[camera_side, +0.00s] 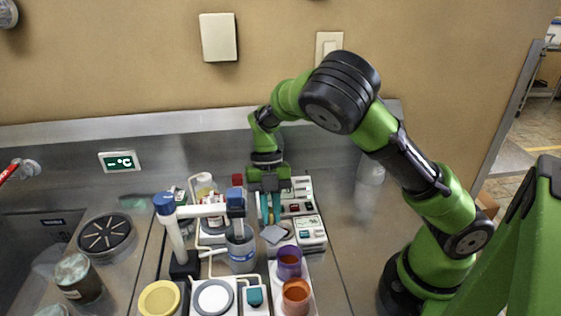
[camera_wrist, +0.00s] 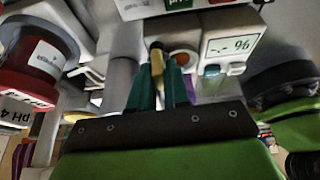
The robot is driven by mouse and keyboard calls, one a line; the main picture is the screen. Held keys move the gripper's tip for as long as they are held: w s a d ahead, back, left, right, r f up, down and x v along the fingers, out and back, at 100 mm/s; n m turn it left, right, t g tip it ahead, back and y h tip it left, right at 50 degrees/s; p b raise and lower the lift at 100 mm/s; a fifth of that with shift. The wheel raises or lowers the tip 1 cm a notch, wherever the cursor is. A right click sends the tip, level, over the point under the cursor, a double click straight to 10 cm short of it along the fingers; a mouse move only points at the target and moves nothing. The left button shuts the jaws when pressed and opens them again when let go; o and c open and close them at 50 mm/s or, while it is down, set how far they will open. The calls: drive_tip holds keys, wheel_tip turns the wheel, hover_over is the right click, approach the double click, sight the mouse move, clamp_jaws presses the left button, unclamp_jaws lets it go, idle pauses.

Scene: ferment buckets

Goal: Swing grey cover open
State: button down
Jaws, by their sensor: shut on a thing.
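A small grey cover (camera_side: 273,234), a flat square plate, lies among the buckets in the side view, just below my fingertips. It looks slightly tilted; how far open it is, I cannot tell. My gripper (camera_side: 270,218) points down with its teal fingers close together. In the wrist view, my gripper (camera_wrist: 158,85) is shut on a small tan piece (camera_wrist: 157,58) between the fingertips. The join between that piece and the grey cover is hidden.
Purple (camera_side: 289,260) and orange (camera_side: 296,292) cups stand in front. White boxes with displays (camera_side: 310,232) are on the right; bare steel lies beyond them.

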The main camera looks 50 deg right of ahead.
drive_tip(key=m, duration=0.2)
drive_tip(key=m+t, duration=0.1)
drive_tip(key=m, duration=0.1)
drive_tip(key=shift+m+t+y, duration=0.3)
drive_tip(key=shift+m+y, duration=0.1)
drive_tip(key=shift+m+t, duration=0.9)
drive_tip(key=shift+m, duration=1.3)
drive_tip(key=shift+r+y, duration=0.1)
drive_tip(key=shift+y, duration=0.2)
drive_tip(key=c, duration=1.2)
unclamp_jaws()
drive_tip(key=v, duration=1.6)
drive_tip(key=shift+d+r, duration=0.1)
drive_tip(key=shift+r, duration=0.3)
